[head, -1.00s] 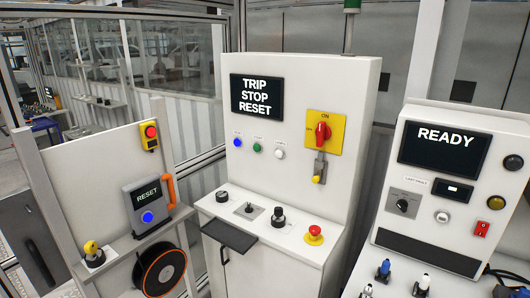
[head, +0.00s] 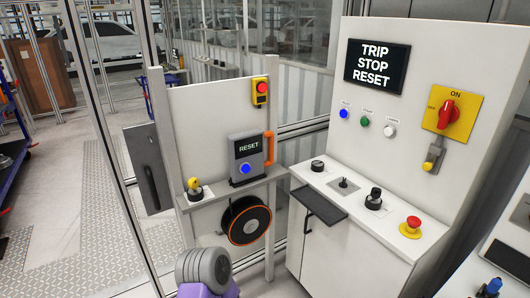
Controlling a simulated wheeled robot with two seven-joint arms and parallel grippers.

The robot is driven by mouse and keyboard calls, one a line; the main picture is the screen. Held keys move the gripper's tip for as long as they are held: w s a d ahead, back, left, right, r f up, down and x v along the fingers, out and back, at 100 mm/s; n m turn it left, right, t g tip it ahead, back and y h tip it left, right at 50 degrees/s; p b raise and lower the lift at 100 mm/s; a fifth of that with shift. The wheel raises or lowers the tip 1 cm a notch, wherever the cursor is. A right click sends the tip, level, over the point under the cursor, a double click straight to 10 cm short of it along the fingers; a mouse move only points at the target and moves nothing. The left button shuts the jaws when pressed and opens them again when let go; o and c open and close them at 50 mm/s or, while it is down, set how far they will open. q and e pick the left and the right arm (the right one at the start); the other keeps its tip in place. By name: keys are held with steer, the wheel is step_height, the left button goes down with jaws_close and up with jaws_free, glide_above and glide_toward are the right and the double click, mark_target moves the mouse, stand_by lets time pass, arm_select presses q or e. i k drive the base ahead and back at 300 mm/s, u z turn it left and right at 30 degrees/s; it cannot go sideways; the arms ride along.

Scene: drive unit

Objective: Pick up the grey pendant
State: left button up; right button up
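The grey pendant (head: 247,158) stands on the narrow shelf of the white panel stand, left of the middle of the head view. It has a dark screen reading RESET, a round blue button below the screen and an orange handle (head: 269,148) on its right side. Nothing of mine touches it. Neither gripper shows in the head view. A rounded grey and purple part of my own arm shows at the bottom edge, below the pendant.
The shelf (head: 216,192) also bears a yellow-topped joystick (head: 194,186). A dark reel with an orange rim (head: 245,220) hangs below. A yellow box with a red button (head: 261,91) is above. The white control cabinet (head: 345,240), with a protruding dark tray (head: 318,205), stands to the right.

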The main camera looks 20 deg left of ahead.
mark_target(247, 147)
steer(key=u, duration=0.3)
steer(key=i, duration=0.65)
steer(key=u, duration=0.75)
steer(key=i, duration=1)
steer(key=u, duration=0.05)
